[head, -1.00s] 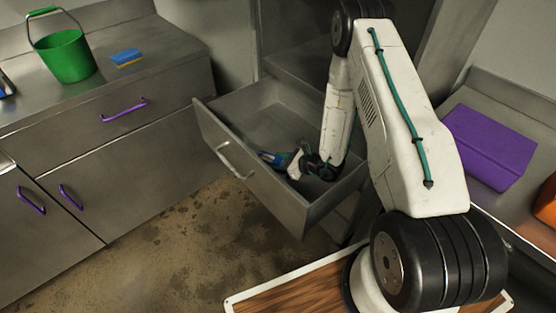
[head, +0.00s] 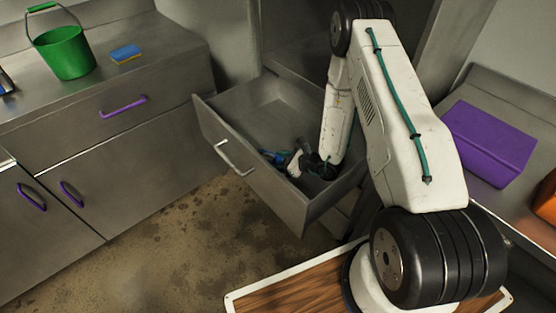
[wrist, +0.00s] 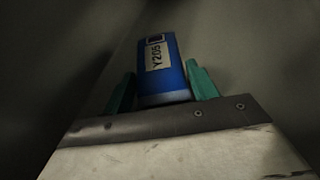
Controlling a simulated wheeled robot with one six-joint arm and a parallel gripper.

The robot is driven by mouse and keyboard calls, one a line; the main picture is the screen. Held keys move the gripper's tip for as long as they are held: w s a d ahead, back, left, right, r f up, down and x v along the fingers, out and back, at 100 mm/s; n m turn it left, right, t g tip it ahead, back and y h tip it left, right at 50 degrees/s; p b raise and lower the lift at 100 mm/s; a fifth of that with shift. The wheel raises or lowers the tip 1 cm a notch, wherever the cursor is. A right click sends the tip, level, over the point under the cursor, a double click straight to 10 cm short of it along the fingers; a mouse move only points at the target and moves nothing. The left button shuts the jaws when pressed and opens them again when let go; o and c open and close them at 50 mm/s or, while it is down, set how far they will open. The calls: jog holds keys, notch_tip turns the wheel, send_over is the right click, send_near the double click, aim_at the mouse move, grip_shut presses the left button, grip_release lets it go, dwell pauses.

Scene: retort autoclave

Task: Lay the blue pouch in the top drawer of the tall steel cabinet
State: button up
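The blue pouch (wrist: 165,75) with a pale label reading "Y205" sits between the two teal fingers of my gripper (wrist: 163,92) in the wrist view. The fingers lie close along both its sides, and my gripper looks shut on it. In the head view, my gripper (head: 287,160) is down inside the open top drawer (head: 262,192) of the steel cabinet, near the front wall. A bit of the pouch (head: 276,157) shows there, and my wrist hides part of it. I cannot tell whether the pouch touches the drawer floor.
A steel counter at left holds a green bucket (head: 66,54) and a blue and yellow sponge (head: 126,54). A purple box (head: 489,143) and an orange thing (head: 546,200) stand on the right counter. The back of the drawer is empty. Stained floor lies open in front.

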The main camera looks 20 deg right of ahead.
jog(key=o, duration=0.3)
